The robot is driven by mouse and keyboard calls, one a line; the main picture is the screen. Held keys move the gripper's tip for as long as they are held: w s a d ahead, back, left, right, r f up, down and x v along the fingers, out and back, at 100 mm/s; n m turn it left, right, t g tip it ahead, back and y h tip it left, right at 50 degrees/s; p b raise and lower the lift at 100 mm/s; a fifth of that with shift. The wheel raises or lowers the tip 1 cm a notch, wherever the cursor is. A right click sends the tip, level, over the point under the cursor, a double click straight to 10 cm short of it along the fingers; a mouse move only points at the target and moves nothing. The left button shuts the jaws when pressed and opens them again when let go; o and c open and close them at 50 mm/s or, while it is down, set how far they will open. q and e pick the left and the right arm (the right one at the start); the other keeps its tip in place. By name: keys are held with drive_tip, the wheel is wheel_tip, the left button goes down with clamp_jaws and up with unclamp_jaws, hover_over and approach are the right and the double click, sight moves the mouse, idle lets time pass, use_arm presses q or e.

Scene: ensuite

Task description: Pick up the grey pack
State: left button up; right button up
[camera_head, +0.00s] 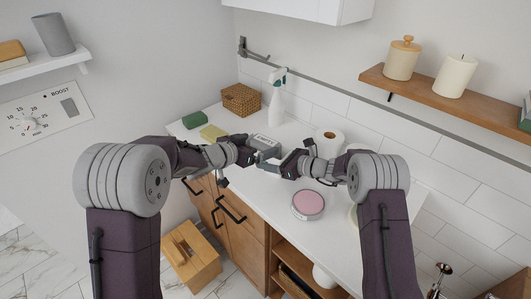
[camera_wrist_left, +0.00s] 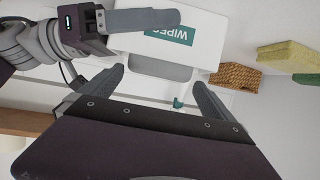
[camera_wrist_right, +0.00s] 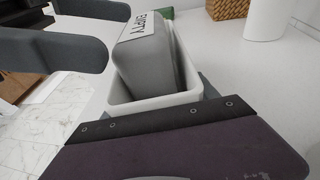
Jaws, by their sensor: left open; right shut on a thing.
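The grey pack (camera_wrist_right: 150,60), with a label reading EMPTY, sits tilted inside a white open-topped box (camera_wrist_right: 155,104) in the right wrist view. Its grey end sticks out of the box, which bears a WIPES label, in the left wrist view (camera_wrist_left: 158,68). The pack also shows between my grippers in the head view (camera_head: 265,142). My right gripper (camera_head: 285,164) is shut on the white box; one finger lies along its labelled face. My left gripper (camera_wrist_left: 158,95) is open, its fingers apart near the pack's protruding end. Whether they touch it is unclear.
A wooden shelf (camera_head: 430,98) is on the right wall.

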sight(262, 143)
use_arm(q)
drive_tip(key=x, duration=0.5)
drive_tip(key=c, duration=1)
drive_tip(key=shift+o, duration=0.2)
wheel_tip(262, 143, up, 10)
drive_tip(key=shift+r, duration=0.1)
use_arm(e)
drive_tip(key=o, duration=1)
drive_tip(key=shift+o, duration=0.2)
